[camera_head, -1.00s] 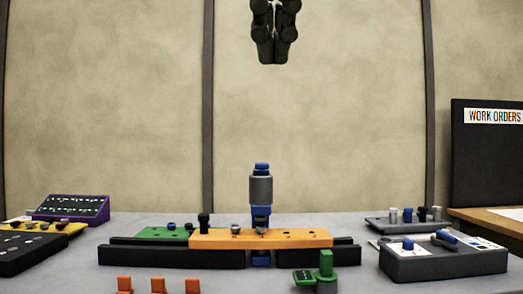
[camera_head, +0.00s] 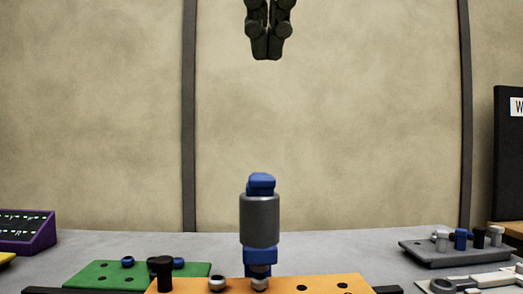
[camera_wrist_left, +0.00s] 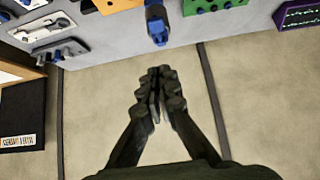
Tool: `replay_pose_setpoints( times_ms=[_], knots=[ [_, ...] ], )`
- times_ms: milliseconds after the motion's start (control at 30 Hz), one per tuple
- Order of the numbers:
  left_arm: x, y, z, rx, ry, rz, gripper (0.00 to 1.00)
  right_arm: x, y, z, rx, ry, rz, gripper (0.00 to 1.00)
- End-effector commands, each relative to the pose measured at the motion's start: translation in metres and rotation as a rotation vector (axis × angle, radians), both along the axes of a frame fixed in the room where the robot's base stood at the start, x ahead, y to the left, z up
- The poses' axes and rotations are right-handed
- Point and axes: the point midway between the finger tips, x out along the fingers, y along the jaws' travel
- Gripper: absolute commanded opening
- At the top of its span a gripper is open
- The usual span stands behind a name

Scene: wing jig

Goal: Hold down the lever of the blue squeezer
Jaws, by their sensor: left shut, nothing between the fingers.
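The blue squeezer (camera_head: 260,218) stands upright in the middle of the head view, behind or at the orange plate (camera_head: 330,284). It has a blue top, a grey cylindrical body and a blue lower part. I cannot clearly tell its lever apart. In the left wrist view the squeezer (camera_wrist_left: 156,24) is at the top, beyond the fingertips. My left gripper (camera_head: 266,56) hangs at the top of the head view, shut and empty, well apart from the squeezer. Its fingers (camera_wrist_left: 158,72) are together in the left wrist view. My right gripper is not in view.
A green plate (camera_head: 140,276) with knobs lies left of the orange plate. A grey rack (camera_head: 455,251) with several pegs stands at the right. A purple panel (camera_head: 40,236) is at the far left. The space between gripper and squeezer looks clear.

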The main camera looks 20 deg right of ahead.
Motion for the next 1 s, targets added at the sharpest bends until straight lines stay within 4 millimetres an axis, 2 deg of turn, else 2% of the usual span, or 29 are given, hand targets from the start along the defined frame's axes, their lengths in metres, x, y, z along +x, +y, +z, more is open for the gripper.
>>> replay_pose_setpoints(
  times_ms=[367, 533, 667, 1000],
  knots=[
    [0.0, 0.0, 0.0, 0.0, 0.0, 0.0, 0.0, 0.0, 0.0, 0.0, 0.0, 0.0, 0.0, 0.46],
    [0.006, -0.001, -0.007, 0.001, 0.001, 0.001, 0.0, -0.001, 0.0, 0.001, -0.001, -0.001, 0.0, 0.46],
    [0.019, -0.005, -0.022, 0.002, 0.003, 0.001, 0.0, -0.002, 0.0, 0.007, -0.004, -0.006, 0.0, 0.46],
    [0.068, -0.019, -0.073, 0.001, 0.002, 0.0, 0.0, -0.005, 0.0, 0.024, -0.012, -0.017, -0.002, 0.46]
  ],
)
